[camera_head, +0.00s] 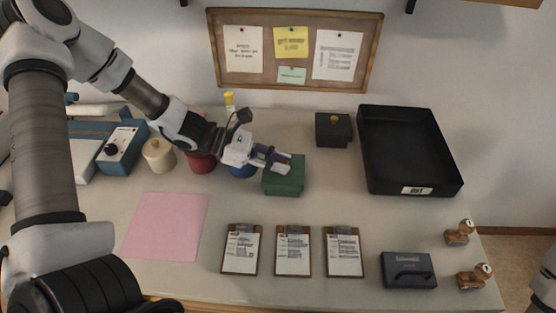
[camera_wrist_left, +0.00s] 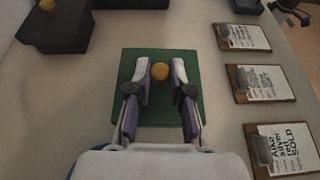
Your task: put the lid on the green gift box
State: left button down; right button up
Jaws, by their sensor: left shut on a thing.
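The green gift box (camera_head: 284,187) stands on the table near the middle. Its green lid (camera_wrist_left: 160,110), with a round yellow knob (camera_wrist_left: 159,72), fills the centre of the left wrist view. My left gripper (camera_head: 284,158) reaches in from the left over the box, its fingers (camera_wrist_left: 160,75) on both sides of the knob, shut on the lid by it. The lid looks level and over the box; I cannot tell whether it is seated or slightly above. The gripper hides part of the box top. My right gripper is not in view.
A black box with a yellow knob (camera_head: 333,130) and a black tray (camera_head: 428,185) stand behind and right. A red container (camera_head: 201,163) and a cream jar (camera_head: 158,156) are to the left. Clipboards (camera_head: 292,250) lie in front, beside a pink sheet (camera_head: 166,226).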

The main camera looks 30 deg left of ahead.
pick_arm(q)
jog(key=c, duration=1)
grip_release()
jog(key=shift+o, duration=0.2)
notch_tip(320, 180, up, 10)
